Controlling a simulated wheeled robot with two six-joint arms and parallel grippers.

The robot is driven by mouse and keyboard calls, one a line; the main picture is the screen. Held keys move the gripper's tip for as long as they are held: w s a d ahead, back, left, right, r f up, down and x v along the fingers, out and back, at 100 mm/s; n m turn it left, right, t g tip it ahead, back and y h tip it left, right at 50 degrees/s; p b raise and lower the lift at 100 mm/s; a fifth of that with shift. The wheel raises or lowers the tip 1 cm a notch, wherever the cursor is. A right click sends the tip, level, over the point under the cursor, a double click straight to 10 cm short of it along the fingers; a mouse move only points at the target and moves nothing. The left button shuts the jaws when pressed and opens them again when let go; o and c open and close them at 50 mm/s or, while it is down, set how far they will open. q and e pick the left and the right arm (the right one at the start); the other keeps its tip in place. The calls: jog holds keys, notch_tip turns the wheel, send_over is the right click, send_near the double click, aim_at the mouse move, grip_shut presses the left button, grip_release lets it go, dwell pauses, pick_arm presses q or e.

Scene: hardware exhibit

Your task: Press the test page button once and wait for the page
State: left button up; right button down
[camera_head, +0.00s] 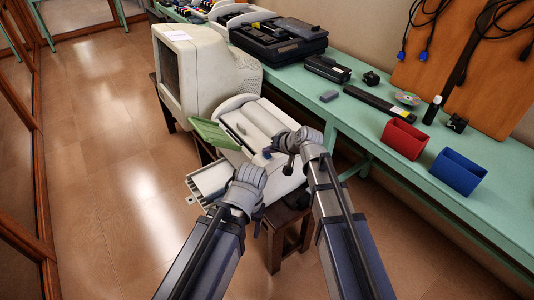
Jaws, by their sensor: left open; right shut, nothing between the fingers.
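A beige printer (262,120) stands on a dark wooden stool (288,225), with a green flap (213,133) open on its left side and a pale tray (208,180) sticking out at the front left. My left gripper (249,176) is in front of the printer, above the tray's right end; it is open with nothing seen in it. My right gripper (282,152) is over the printer's right front part, shut and empty, with a small blue part (267,152) by its tip. I cannot make out the test page button, and no printed page shows on the tray.
A bulky beige monitor (207,75) stands behind the printer. A green bench (400,145) along the right wall holds a black machine (278,42), a red holder (404,139) and a blue holder (457,171). The tiled floor at the left is clear.

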aim_at(269, 157)
jog(key=shift+r+p, duration=0.8)
jog(key=shift+r, duration=0.05)
notch_tip(269, 157, up, 5)
jog(key=p, duration=0.5)
dwell(0.5)
jog(key=s+d+f+n+g+h, duration=0.1)
jog(key=s+g+h, duration=0.1)
jog(key=s, duration=0.6)
jog(key=s+d+f+n+g+h+p, duration=0.1)
jog(key=s+d+f+n+g+h, duration=0.1)
jog(key=s, duration=0.7)
jog(key=s+d+f+n+g+h+p, duration=0.1)
jog(key=s+d+g+h, duration=0.1)
jog(key=s, duration=0.6)
jog(key=shift+s+d+f+g+h, duration=0.25)
jog(key=shift+s+f+g+h, duration=0.1)
jog(key=shift+g+h, duration=0.35)
